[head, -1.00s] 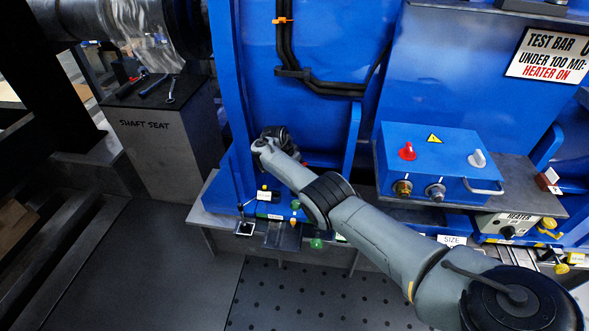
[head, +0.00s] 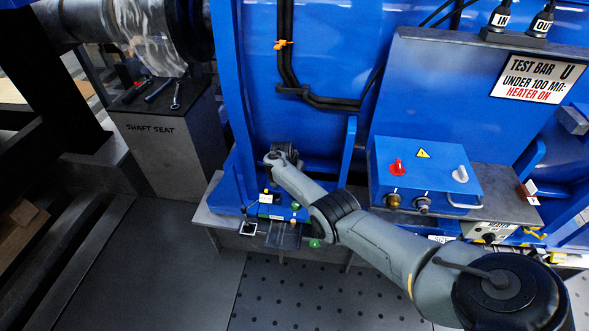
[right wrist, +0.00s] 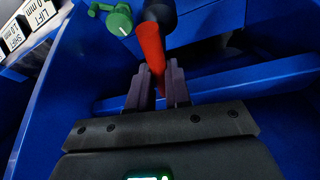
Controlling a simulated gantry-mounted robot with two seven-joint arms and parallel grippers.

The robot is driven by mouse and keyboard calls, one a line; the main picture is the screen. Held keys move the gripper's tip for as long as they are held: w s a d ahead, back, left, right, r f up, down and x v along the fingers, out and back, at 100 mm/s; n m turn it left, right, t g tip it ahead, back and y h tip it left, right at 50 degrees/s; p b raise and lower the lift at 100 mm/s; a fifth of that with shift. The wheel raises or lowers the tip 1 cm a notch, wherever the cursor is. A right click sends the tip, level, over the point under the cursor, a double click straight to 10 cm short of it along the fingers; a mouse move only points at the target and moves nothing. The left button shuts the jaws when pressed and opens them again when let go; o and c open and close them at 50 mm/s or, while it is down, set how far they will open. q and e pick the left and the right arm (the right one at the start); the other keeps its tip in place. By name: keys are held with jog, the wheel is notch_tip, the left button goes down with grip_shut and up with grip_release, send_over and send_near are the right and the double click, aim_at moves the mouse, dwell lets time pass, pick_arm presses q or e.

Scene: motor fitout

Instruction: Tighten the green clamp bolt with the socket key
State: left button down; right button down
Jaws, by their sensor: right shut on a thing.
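In the right wrist view my right gripper (right wrist: 159,88) is shut on a red handle (right wrist: 151,48), which I take to be the socket key. A dark cylindrical part is at the handle's far end, at the top edge. A green rounded part with a short arm (right wrist: 120,20) lies just left of the handle, apart from it in the picture; I cannot tell if it is the clamp bolt. In the head view my right arm reaches to the blue housing (head: 262,100); its gripper and the key are hidden there. My left gripper is not in view.
A blue test box (head: 425,175) with red and white knobs stands right of my arm. The shaft seat block (head: 160,150) with hand tools on top is at the left. Small coloured parts, including a green ball (head: 314,243), sit at the housing's lower ledge. Blue walls surround my right gripper closely.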

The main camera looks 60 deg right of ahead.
jog(key=n+t+p, duration=0.1)
jog(key=n+p, duration=0.3)
jog(key=p, duration=0.1)
jog(key=n+t+p, duration=0.1)
jog(key=n+p, duration=0.1)
jog(key=shift+s+d+r+n+t+y+p, duration=0.15)
jog(key=shift+s+r+n+t+y+p, duration=0.15)
jog(key=shift+r+n+y, duration=0.1)
jog(key=shift+f+n+t, duration=0.15)
jog(key=shift+n+t, duration=0.15)
jog(key=shift+n, duration=0.5)
jog(key=n, duration=0.1)
jog(key=n+y, duration=0.1)
jog(key=n, duration=0.1)
jog(key=shift+s+d+f+t, duration=0.1)
jog(key=shift+d+f+t, duration=0.1)
jog(key=shift+t, duration=0.1)
jog(key=f+b, duration=0.1)
jog(key=f, duration=0.1)
jog(key=f+b, duration=0.2)
jog(key=shift+a, duration=0.2)
jog(key=shift+d+f+b, duration=0.1)
jog(key=shift+f+b, duration=0.6)
jog(key=shift+b, duration=0.15)
jog(key=shift+f, duration=0.1)
